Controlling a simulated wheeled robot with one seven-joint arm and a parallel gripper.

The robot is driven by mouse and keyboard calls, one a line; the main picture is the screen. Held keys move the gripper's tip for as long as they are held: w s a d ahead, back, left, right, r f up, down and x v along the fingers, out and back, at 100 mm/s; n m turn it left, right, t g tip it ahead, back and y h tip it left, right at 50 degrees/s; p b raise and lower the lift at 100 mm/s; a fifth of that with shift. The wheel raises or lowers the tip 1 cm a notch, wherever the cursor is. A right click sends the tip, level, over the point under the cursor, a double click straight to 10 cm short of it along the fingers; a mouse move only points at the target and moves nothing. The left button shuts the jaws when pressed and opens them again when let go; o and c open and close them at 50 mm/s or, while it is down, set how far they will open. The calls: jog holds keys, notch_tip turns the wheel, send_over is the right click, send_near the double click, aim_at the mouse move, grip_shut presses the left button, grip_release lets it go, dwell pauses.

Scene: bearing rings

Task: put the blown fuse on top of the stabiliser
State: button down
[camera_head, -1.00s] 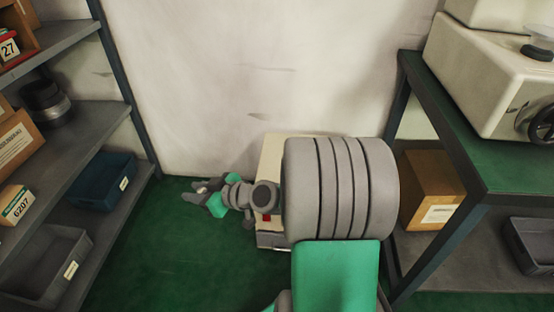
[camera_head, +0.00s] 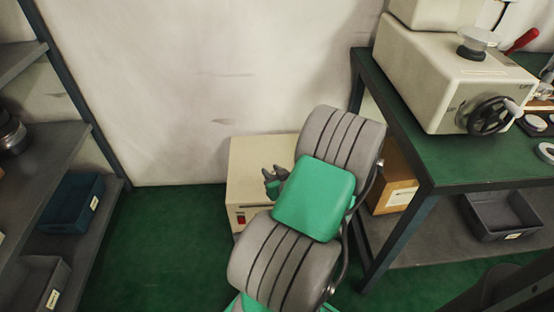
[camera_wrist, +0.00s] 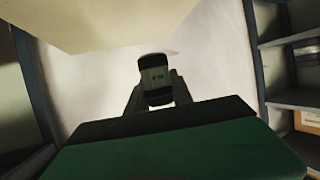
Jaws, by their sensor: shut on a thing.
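The stabiliser (camera_head: 245,170) is a cream box on the floor against the wall, with a red switch on its front. My arm covers its right part. My gripper (camera_head: 270,182) shows small in the head view, in front of or over the stabiliser; its height above it is hard to tell. In the wrist view my gripper (camera_wrist: 156,98) is shut on the blown fuse (camera_wrist: 154,76), a small dark-ended cylinder with a greyish marked band. I cannot make out the fuse in the head view. A cream surface, apparently the stabiliser, fills the top of the wrist view.
A green-topped bench (camera_head: 445,160) at right carries a cream machine (camera_head: 450,75) with a black handwheel. A cardboard box (camera_head: 398,190) and a grey bin (camera_head: 503,215) sit under it. Grey shelves with a blue bin (camera_head: 72,203) stand at left. Green floor is clear between.

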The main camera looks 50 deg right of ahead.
jog(key=s+d+m+h, duration=0.1)
jog(key=s+d, duration=0.2)
jog(key=shift+g, duration=0.4)
jog(key=w+d+f+b, duration=0.1)
jog(key=w+d+f, duration=0.1)
jog(key=w+f, duration=0.1)
jog(key=w+d+f+b, duration=0.1)
jog(key=w+d+f, duration=0.2)
jog(key=w+d+f+b, duration=0.1)
jog(key=w+d+f, duration=0.2)
jog(key=f, duration=0.1)
jog(key=shift+w+d, duration=0.1)
jog(key=shift+w, duration=0.3)
jog(key=shift+w+d+f+b, duration=0.1)
jog(key=shift+f+b, duration=0.4)
jog(key=shift+f, duration=0.4)
jog(key=shift+w+d+f+b, duration=0.1)
jog(key=shift+f+b, duration=0.35)
jog(key=shift+f, duration=0.45)
jog(key=shift+f, duration=0.2)
jog(key=c, duration=1.1)
grip_release()
jog(key=shift+r, duration=0.1)
